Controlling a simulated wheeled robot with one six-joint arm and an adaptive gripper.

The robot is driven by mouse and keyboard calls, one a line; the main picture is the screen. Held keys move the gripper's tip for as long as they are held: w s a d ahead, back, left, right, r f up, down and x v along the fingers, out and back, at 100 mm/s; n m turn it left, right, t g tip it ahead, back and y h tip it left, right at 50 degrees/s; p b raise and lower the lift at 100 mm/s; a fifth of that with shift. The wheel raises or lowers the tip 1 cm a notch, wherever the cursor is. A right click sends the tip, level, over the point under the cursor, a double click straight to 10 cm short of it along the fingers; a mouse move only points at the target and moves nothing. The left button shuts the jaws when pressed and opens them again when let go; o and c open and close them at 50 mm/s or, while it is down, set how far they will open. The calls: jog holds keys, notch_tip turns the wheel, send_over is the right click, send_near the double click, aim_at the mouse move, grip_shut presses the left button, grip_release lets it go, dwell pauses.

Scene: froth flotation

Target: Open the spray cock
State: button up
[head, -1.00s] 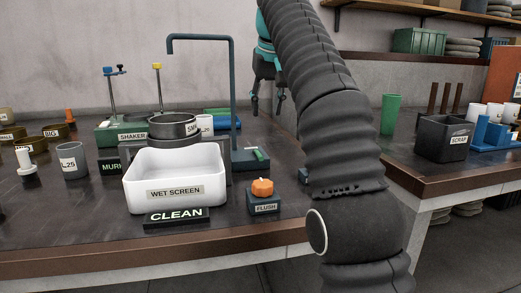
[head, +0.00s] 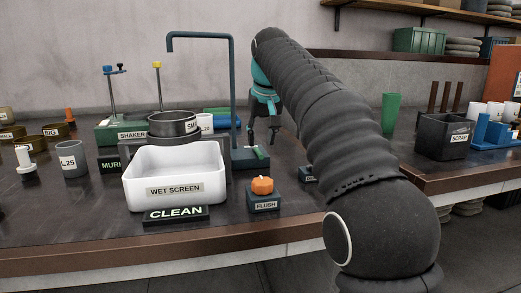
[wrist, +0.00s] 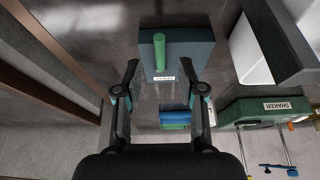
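The spray cock is a small green lever (head: 257,152) on the dark blue base block (head: 252,161) of the bent spray pipe (head: 233,95). In the wrist view the green lever (wrist: 160,50) lies on the block (wrist: 195,52), ahead of the fingertips and between their lines. My gripper (head: 262,142) hangs over the block in the head view, fingers pointing down. In the wrist view my gripper (wrist: 165,72) is open with nothing between its fingers. I see no clear contact with the lever. In the head view the fingers partly overlap the area behind it.
The white wet screen tub (head: 174,200) and the sieve (head: 172,123) stand left of the pipe. The orange flush knob (head: 262,185) is in front of the block. A green cup (head: 389,112) and the scrap bin (head: 443,140) stand to the right. My arm hides part of the bench.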

aim_at(260, 152)
jog(key=shift+b+x, duration=0.3)
jog(key=shift+x, duration=1.7)
grip_shut()
